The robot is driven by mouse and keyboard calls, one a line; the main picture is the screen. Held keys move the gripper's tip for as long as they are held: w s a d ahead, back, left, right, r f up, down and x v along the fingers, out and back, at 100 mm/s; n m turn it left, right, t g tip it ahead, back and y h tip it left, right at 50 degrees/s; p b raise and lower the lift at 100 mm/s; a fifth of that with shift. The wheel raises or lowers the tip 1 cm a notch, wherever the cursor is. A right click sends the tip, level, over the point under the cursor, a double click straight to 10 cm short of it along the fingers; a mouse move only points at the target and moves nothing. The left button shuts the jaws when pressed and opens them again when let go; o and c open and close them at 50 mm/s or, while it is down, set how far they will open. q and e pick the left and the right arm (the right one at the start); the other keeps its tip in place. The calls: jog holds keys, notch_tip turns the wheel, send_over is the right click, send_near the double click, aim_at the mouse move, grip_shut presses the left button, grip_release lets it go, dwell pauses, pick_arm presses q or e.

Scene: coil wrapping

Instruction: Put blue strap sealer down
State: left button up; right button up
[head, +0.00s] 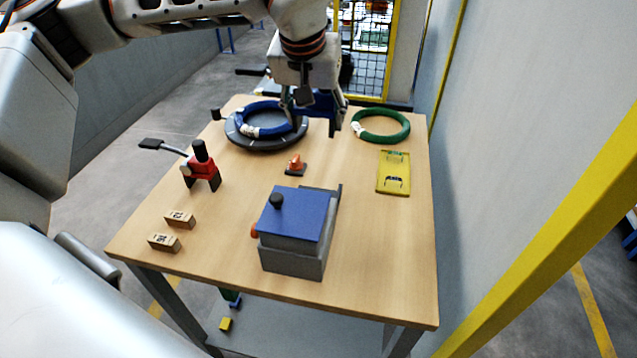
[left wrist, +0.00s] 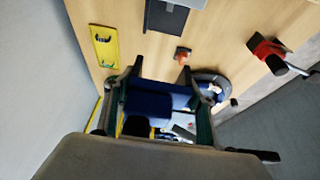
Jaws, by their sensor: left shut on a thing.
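My left gripper (head: 313,110) is above the far part of the wooden table, between the blue coil and the green coil. It is shut on the blue strap sealer (head: 322,100), which is partly hidden by the fingers. In the left wrist view the sealer (left wrist: 147,103) shows as a blue block between the two fingers. A yellow plate (head: 393,180) with dark markings lies bare on the table's right side; it also shows in the left wrist view (left wrist: 104,47). My right gripper is not in view.
A blue coil (head: 250,119) lies on a dark round turntable (head: 262,143). A green coil (head: 381,126), a small orange cone (head: 295,162), a red tool (head: 197,168), a blue-topped grey box (head: 295,225) and wooden blocks (head: 180,220) stand on the table. The table's right front is clear.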

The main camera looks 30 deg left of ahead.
pick_arm(q)
notch_tip(320, 180, down, 16)
jog(key=shift+b, duration=0.55)
jog(key=shift+w+f, duration=0.1)
jog(key=shift+f, duration=0.3)
jog(key=shift+f, duration=0.4)
jog(key=shift+f, duration=0.2)
